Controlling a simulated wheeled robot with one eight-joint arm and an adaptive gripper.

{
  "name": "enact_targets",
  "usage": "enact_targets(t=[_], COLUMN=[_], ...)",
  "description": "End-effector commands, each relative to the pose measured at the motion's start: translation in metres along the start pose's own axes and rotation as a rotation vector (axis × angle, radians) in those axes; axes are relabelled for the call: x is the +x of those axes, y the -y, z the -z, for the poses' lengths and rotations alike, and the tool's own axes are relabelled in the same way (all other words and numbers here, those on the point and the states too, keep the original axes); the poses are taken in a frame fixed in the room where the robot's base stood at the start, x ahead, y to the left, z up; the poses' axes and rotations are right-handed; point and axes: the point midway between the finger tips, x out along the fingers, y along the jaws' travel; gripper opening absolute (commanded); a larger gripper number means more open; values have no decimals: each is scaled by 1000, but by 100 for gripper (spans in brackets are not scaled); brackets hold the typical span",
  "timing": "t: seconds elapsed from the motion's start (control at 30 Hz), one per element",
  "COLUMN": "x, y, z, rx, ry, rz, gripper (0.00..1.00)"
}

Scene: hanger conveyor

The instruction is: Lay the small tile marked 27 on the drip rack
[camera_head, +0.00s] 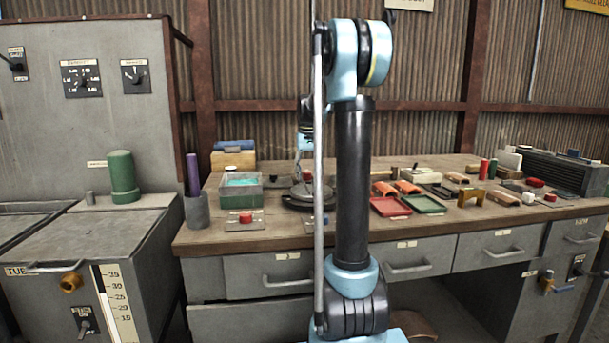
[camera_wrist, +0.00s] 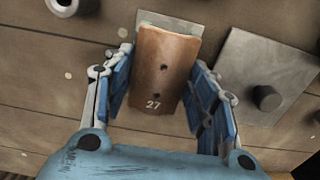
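The small tile (camera_wrist: 162,65) is brown and slightly curved, with two dark holes and a white 27 at its near end. It shows in the wrist view over a pale plate (camera_wrist: 172,21), whose far edge sticks out beyond it. My gripper (camera_wrist: 163,62) has one blue finger along each long side of the tile. I cannot tell whether the fingers press on it or stand just clear. In the head view my gripper (camera_head: 303,172) is small and partly behind my arm, over the left-middle of the bench; the tile cannot be made out there. I cannot identify the drip rack with certainty.
A grey plate with a dark knob (camera_wrist: 266,98) lies right of my gripper, and a round ring (camera_wrist: 69,6) at upper left. On the bench (camera_head: 270,240) stand a green-filled tub (camera_head: 241,196), a red tray (camera_head: 390,207), a green tray (camera_head: 424,204) and orange tiles (camera_head: 407,187).

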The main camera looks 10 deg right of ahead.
Motion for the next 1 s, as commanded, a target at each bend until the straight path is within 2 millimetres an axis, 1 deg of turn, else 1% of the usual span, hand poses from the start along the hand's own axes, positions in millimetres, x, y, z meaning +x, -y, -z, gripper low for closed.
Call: enact_targets(t=[0.37,0.47,0.53,0.67,1.0], x=[0,-3,-9,-27,-90], y=[0,0,0,0,0], z=[0,0,0,0,1], rx=[0,0,0,0,0], ry=[0,0,0,0,1], rz=[0,0,0,0,0], gripper=[71,71,71,71,71])
